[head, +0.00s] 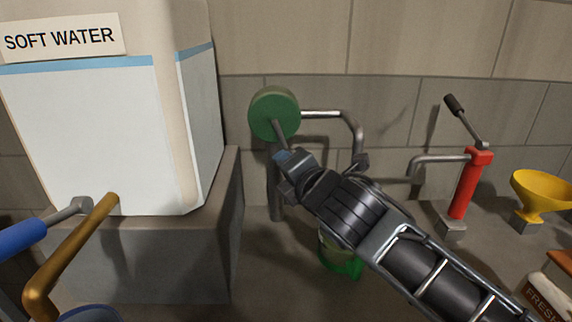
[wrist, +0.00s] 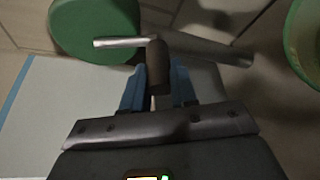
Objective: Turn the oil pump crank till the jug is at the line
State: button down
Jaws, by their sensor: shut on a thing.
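The oil pump has a round green body (head: 268,115) on a dark post, with a steel spout pipe (head: 325,114) bending down on its right. In the wrist view the green body (wrist: 95,28) is at the upper left. My gripper (head: 283,160) is in front of the pump. In the wrist view its blue fingers (wrist: 157,88) are shut on the dark crank handle (wrist: 158,68), with the steel crank arm (wrist: 118,42) running left from it. The green jug (head: 341,262) stands below the spout, mostly hidden by my arm; its level and line cannot be seen. Its green rim (wrist: 293,45) shows in the wrist view.
A white SOFT WATER tank (head: 95,125) stands on a grey block at the left. A blue handle (head: 22,240) and a brass pipe (head: 70,255) are at the lower left. A red hand pump (head: 464,188) and a yellow funnel (head: 543,190) stand at the right.

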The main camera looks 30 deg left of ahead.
jog(key=shift+w+d, duration=0.15)
jog(key=shift+w, duration=0.05)
jog(key=c, duration=0.9)
grip_release()
jog(key=shift+s, duration=0.1)
jog(key=shift+b+v, duration=0.65)
jog(key=shift+v, duration=3.15)
jog(key=shift+s, duration=0.1)
